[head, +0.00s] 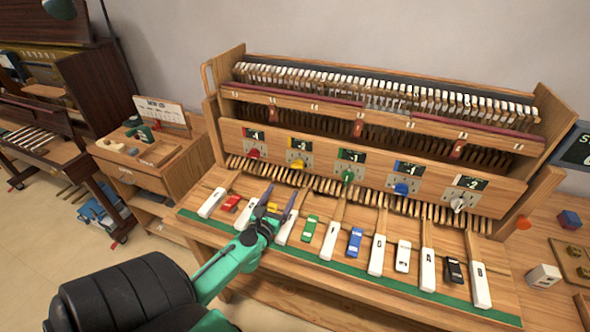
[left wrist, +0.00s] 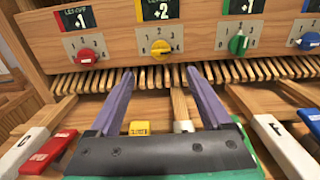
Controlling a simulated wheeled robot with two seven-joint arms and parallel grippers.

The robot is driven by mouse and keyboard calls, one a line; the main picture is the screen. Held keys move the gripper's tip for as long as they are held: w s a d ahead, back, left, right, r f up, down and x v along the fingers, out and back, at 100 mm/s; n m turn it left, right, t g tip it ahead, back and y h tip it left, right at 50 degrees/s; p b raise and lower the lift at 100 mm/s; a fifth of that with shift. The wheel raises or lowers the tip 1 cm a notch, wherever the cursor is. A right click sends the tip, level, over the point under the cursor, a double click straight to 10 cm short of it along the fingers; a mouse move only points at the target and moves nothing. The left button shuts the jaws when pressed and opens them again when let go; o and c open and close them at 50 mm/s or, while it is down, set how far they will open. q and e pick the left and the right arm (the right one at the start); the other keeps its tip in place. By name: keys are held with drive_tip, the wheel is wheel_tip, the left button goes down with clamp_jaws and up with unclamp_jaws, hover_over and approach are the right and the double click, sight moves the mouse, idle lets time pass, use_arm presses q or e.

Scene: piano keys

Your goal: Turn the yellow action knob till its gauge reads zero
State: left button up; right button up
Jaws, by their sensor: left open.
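The yellow knob (head: 297,163) sits on the wooden front panel, second from the left in a row of coloured knobs. It also shows in the left wrist view (left wrist: 161,49), above and between my fingertips. Its gauge, a small dark display with a yellow strip (left wrist: 160,9), reads +2; in the head view the gauge (head: 299,145) is small. My left gripper (head: 281,192) is open and empty, with purple fingers pointing at the panel. The fingertips (left wrist: 160,72) are in front of and below the knob, apart from it. My right gripper is not in view.
Red (head: 254,154), green (head: 348,176), blue (head: 401,189) and white (head: 458,204) knobs share the panel. Wooden slats (head: 350,194) run below it. White and coloured keys (head: 331,241) lie under and beside my gripper. A side cabinet (head: 158,165) stands at left.

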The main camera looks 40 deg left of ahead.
sight(296, 168)
use_arm(q)
drive_tip(key=x, duration=1.1)
drive_tip(key=shift+w+a, duration=0.1)
drive_tip(key=shift+w, duration=0.25)
clamp_jaws()
